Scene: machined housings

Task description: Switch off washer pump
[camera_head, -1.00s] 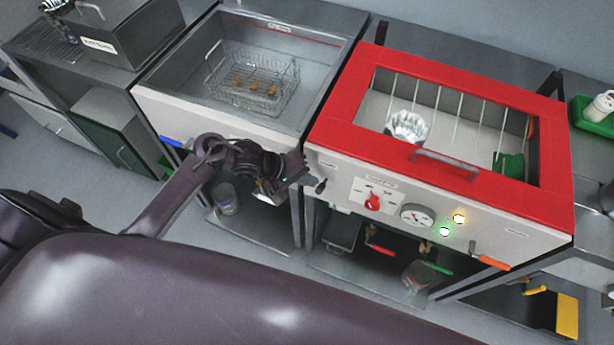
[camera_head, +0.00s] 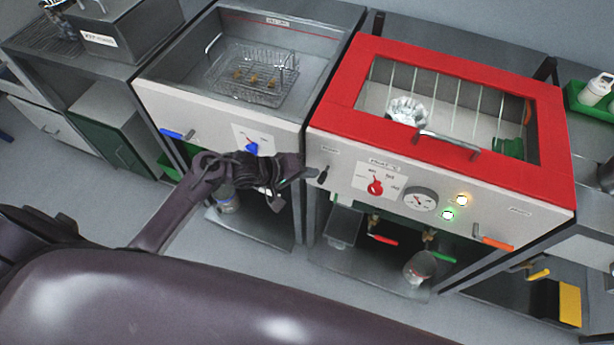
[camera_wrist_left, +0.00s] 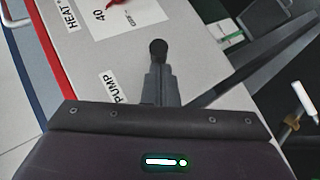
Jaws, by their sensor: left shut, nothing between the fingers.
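The washer has a red-framed glass lid (camera_head: 440,165) and a white front panel (camera_head: 480,205). Its pump switch is a small black lever (camera_head: 323,174) at the panel's left end, and its black round end shows in the left wrist view (camera_wrist_left: 158,48) near a PUMP label (camera_wrist_left: 113,90). My left gripper (camera_head: 308,175) is shut and empty, its tips just left of the lever. In the wrist view the fingers (camera_wrist_left: 157,80) point at the lever; I cannot tell whether they touch. My right gripper is not in view.
The panel also bears a red knob (camera_head: 375,187), a gauge (camera_head: 421,201), lit amber (camera_head: 463,199) and green (camera_head: 448,214) lamps, and an orange-handled valve (camera_head: 496,243). A sink unit with a wire basket (camera_head: 252,75) and a blue knob (camera_head: 252,148) stands left.

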